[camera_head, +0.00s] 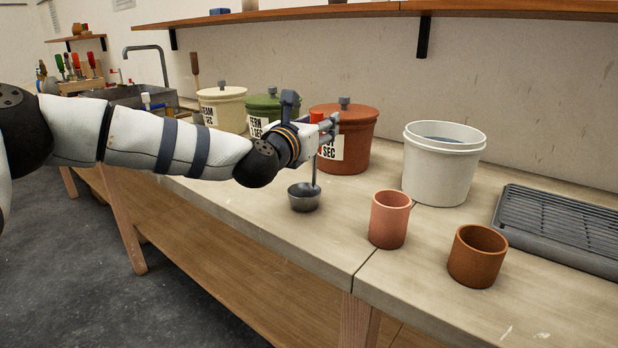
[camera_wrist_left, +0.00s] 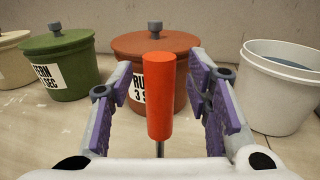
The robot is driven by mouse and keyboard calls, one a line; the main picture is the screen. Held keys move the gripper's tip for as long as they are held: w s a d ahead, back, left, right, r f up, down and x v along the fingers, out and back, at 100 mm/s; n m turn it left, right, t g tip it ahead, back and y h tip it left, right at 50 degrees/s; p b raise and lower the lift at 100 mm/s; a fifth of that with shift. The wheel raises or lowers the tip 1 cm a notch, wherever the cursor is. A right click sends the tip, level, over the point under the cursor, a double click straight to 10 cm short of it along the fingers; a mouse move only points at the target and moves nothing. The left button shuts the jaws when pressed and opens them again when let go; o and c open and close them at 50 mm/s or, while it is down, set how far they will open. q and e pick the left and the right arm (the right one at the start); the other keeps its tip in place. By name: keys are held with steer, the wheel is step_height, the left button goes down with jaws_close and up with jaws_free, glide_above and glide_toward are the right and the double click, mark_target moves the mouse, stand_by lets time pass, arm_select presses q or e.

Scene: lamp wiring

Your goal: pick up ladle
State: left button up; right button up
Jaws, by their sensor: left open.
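The ladle has a metal bowl (camera_head: 304,199), a thin upright shaft and a red handle (camera_wrist_left: 161,95). Its bowl appears to rest on the table, in front of the rust-coloured bucket. My left gripper (camera_head: 326,127) is at the height of the red handle. In the left wrist view, the purple-padded fingers of this gripper (camera_wrist_left: 162,105) stand apart on either side of the handle, with a visible gap on both sides. In the head view, the wrist and fingers partly hide the handle. My right gripper is not in view.
Behind the ladle stand a lidded rust bucket (camera_head: 352,128), a green one (camera_head: 272,106) and a cream one (camera_head: 222,106). A white open bucket (camera_head: 440,172), a pink cup (camera_head: 389,220), a brown cup (camera_head: 477,257) and a grey rack (camera_head: 565,228) are to the right.

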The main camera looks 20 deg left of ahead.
arm_select(q)
steer(key=shift+r, duration=0.1)
jaws_close()
